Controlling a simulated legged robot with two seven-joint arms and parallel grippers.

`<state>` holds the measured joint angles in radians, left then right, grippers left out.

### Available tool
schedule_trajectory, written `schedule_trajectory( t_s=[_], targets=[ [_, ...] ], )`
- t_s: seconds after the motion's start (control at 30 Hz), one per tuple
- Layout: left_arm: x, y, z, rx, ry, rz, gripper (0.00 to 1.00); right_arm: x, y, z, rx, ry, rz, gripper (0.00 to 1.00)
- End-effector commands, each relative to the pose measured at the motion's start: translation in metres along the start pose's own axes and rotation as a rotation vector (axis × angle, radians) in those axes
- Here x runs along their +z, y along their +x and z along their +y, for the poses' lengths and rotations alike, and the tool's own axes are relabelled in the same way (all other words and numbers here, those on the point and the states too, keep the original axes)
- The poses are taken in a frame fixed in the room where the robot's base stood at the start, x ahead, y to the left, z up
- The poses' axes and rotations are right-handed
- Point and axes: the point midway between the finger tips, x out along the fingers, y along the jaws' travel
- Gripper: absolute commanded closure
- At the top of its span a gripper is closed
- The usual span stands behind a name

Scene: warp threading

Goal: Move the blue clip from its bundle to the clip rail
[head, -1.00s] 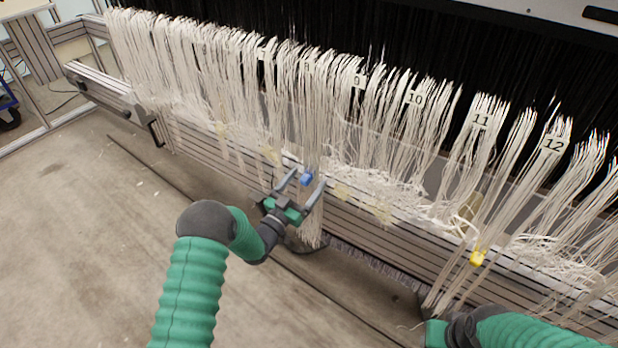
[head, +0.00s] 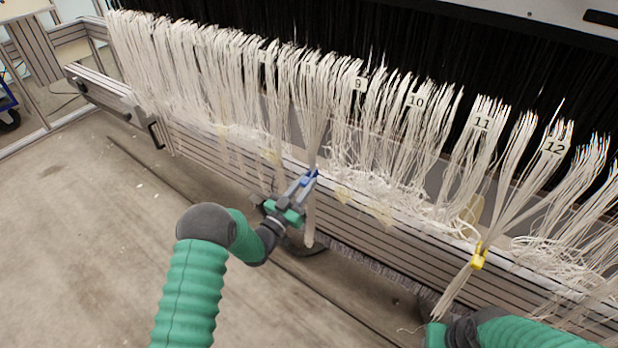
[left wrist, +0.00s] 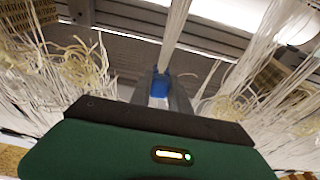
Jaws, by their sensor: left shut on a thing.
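The blue clip (head: 309,178) sits around a gathered bundle of white threads (head: 314,135) near the middle of the head view. My left gripper (head: 306,181) is shut on the blue clip, its fingers on either side of it. In the left wrist view the blue clip (left wrist: 160,82) shows between the fingertips, with the bundle running up from it. The bundle's tail hangs below the gripper. Part of my right arm (head: 455,332) shows at the bottom right; its fingertips are not clearly visible. I cannot make out the clip rail for certain.
A yellow clip (head: 478,257) holds another bundle at the right, close to my right arm. Loose white threads hang in numbered groups along the slatted metal beam (head: 235,160). The concrete floor (head: 90,220) at the left is clear.

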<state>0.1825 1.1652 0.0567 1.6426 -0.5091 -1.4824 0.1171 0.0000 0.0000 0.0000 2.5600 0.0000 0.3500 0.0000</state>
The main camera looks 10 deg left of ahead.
Motion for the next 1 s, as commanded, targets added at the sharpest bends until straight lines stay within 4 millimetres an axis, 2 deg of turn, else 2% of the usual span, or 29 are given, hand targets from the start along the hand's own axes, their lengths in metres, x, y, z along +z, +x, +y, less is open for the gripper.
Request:
schedule_trajectory(
  t_s=[0.7,1.0],
  targets=[
    [0.000,-0.056,0.000,-0.001,-0.001,-0.002,1.00,-0.004,-0.015,0.000,0.000,0.000,0.000,0.64],
    [0.000,-0.060,0.000,0.000,0.000,0.000,1.00,-0.004,-0.015,0.000,0.000,0.000,0.000,0.64]
  ],
)
